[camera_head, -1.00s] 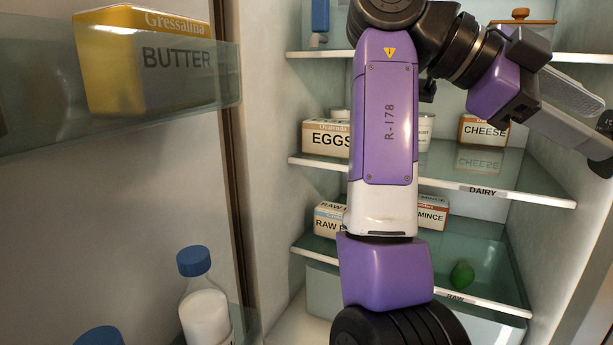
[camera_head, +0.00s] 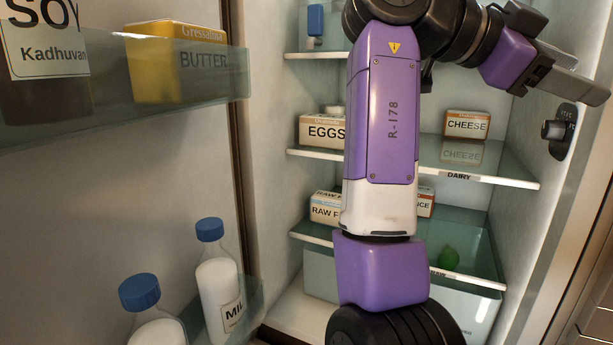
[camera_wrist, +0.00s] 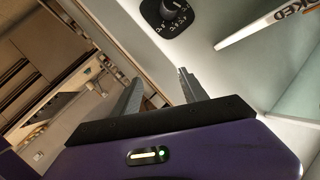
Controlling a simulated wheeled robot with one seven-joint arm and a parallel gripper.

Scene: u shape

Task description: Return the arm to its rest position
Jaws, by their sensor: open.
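My arm, purple and black, stands bent upward in front of an open fridge in the head view. My gripper (camera_head: 577,72) is at the upper right of that view, pointing right toward the fridge's right wall. In the wrist view my gripper (camera_wrist: 158,85) shows two grey fingers spread apart with nothing between them. Part of the shelves is hidden behind my arm.
A dial (camera_head: 561,130) sits on the right wall, below my gripper. The dairy shelf holds an EGGS box (camera_head: 322,131) and a CHEESE box (camera_head: 467,125). The left door holds a BUTTER box (camera_head: 175,65) and a milk bottle (camera_head: 215,290). A green item (camera_head: 448,258) lies lower.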

